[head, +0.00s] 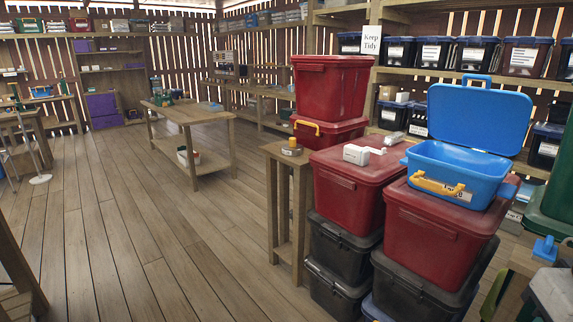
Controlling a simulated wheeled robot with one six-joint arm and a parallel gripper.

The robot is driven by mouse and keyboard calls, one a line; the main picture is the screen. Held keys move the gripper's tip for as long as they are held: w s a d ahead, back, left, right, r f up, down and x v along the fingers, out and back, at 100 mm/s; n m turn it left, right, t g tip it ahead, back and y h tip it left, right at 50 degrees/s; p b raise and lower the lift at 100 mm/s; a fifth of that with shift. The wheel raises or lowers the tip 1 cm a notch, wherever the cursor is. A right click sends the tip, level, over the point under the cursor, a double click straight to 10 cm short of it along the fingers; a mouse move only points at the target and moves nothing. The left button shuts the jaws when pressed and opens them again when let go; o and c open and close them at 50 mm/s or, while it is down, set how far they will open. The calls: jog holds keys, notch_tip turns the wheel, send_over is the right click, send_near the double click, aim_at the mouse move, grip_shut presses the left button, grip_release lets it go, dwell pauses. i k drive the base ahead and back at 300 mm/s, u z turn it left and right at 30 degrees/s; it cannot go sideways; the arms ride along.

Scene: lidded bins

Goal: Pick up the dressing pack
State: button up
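No thing is clearly marked as the dressing pack. A small white box-like item (356,154) lies on the lid of a red bin (345,188) right of centre, with a smaller pale piece beside it. It may be the dressing pack, but I cannot tell. An open blue case (440,178) with a yellow handle and raised lid (478,113) stands on the red bin to the right; its inside is mostly hidden by its front wall. My gripper is not in view.
Red bins stand on dark bins (338,250) in stacks at right centre. A narrow wooden stand (283,157) bears a small yellow-and-grey item (291,150). A low wooden table (190,112) stands further back. The plank floor (150,240) at left is clear.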

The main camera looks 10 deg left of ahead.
aim_at(357, 155)
jog(key=u, duration=0.85)
jog(key=i, duration=0.35)
jog(key=u, duration=0.65)
jog(key=i, duration=2.35)
jog(key=z, duration=1.5)
jog(key=i, duration=0.8)
jog(key=z, duration=0.85)
